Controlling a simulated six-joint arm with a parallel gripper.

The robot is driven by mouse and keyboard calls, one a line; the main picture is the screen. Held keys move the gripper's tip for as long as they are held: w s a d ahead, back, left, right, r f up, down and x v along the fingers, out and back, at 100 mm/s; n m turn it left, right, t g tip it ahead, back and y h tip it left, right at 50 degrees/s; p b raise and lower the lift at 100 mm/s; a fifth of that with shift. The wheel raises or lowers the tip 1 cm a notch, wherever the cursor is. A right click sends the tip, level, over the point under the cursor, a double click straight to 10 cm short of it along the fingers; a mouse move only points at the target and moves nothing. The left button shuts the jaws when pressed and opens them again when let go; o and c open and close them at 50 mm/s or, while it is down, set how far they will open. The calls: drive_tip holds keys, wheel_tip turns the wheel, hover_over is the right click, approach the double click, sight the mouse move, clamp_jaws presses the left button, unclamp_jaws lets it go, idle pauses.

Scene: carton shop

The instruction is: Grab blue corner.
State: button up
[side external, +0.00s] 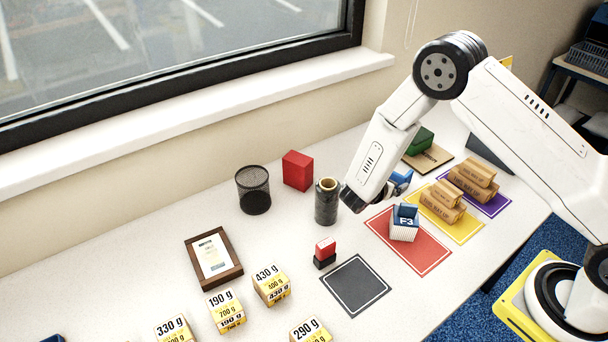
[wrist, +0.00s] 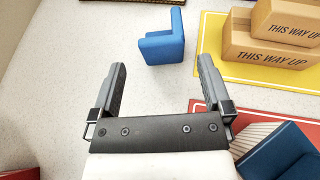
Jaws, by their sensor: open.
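The blue corner (wrist: 163,46) is an L-shaped blue piece standing on the pale table. In the wrist view it lies just beyond my fingertips, roughly between their lines, and apart from them. In the side view the blue corner (side external: 402,181) shows partly behind my arm, beside the mats. My gripper (wrist: 161,74) is open, with nothing between its two dark fingers. In the side view its fingers are mostly hidden by my wrist.
A blue-topped, striped carton marked F3 (side external: 404,224) stands on the red mat (side external: 432,259). Brown cartons (side external: 440,202) sit on the yellow mat (side external: 468,232). A dark roll (side external: 326,203) stands left of my wrist. The table under my fingers is bare.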

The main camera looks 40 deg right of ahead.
sight(398, 176)
drive_tip(key=shift+x, duration=2.6)
drive_tip(key=c, duration=1.1)
drive_tip(key=shift+r, duration=0.2)
drive_tip(key=shift+r, duration=0.95)
drive_tip(key=s+a+r, duration=0.1)
drive_tip(key=s+r, duration=0.2)
drive_tip(key=s, duration=0.1)
drive_tip(key=s+a+r, duration=0.1)
drive_tip(key=s+r, duration=0.3)
drive_tip(key=s, duration=0.1)
drive_tip(key=s+a+r, duration=0.1)
drive_tip(key=s+r, duration=0.2)
drive_tip(key=s, duration=0.1)
drive_tip(key=shift+s+r, duration=0.35)
drive_tip(key=shift+a, duration=0.1)
